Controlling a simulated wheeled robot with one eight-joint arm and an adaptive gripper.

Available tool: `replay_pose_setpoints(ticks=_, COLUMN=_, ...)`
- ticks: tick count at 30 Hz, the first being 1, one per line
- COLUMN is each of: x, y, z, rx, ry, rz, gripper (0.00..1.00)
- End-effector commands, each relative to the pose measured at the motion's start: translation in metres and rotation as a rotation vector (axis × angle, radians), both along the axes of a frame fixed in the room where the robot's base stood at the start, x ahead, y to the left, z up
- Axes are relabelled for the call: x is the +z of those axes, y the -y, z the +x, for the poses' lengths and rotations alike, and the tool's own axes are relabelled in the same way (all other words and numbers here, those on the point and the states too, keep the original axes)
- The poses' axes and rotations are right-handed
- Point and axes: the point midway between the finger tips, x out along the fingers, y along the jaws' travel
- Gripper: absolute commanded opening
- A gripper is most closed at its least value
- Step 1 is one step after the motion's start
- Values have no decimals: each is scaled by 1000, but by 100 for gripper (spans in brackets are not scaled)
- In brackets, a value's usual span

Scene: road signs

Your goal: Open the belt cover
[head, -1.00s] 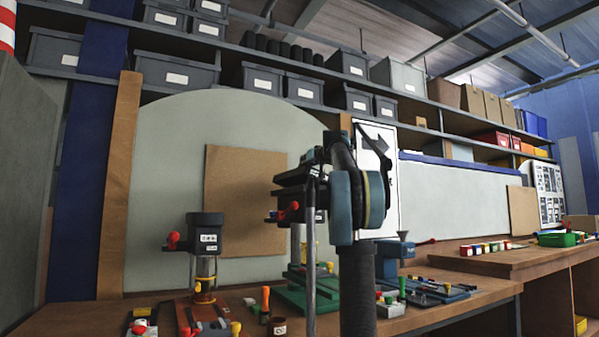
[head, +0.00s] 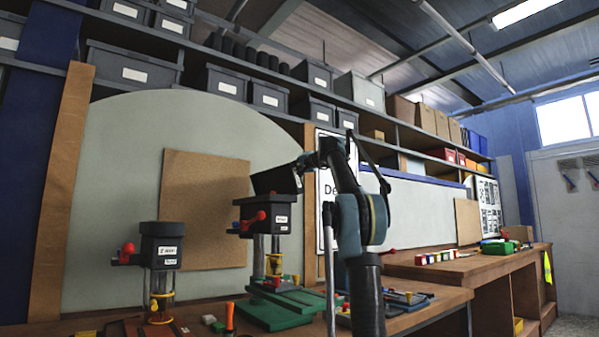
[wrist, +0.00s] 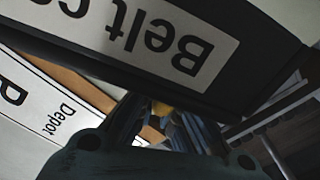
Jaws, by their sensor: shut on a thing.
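The belt cover (head: 277,180) is a dark lid on top of the rear drill press (head: 268,215). It stands tilted up, raised from the black head below. In the wrist view the cover (wrist: 185,45) fills the top, with a white label reading "Belt co…" upside down. My gripper (head: 303,164) is at the cover's upper right edge in the head view. In the wrist view my gripper's fingers (wrist: 162,112) are close together at the cover's lower edge, shut on it. The exact contact is hidden behind the cover.
A second drill press (head: 160,255) stands at left on the workbench (head: 420,313). A white sign (head: 325,200) stands behind my arm; "Depot" (wrist: 58,120) shows in the wrist view. Shelves with grey bins (head: 133,68) run above.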

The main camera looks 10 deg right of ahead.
Motion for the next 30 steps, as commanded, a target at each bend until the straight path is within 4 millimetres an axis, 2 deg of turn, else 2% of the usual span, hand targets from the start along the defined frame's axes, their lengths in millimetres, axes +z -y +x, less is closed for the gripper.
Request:
replay_pose_setpoints(ticks=9, x=-6, y=5, z=8, rx=10, ry=0, rz=-5, gripper=0)
replay_pose_setpoints(ticks=25, x=-7, y=4, z=8, rx=14, ry=0, rz=-9, gripper=0)
replay_pose_setpoints(ticks=26, x=-7, y=4, z=8, rx=15, ry=0, rz=-9, gripper=13)
replay_pose_setpoints(ticks=27, x=-7, y=4, z=8, rx=15, ry=1, rz=-9, gripper=22)
replay_pose_setpoints(ticks=28, x=-7, y=4, z=8, rx=15, ry=0, rz=-8, gripper=28)
replay_pose_setpoints(ticks=30, x=-6, y=3, z=7, rx=16, ry=0, rz=-7, gripper=30)
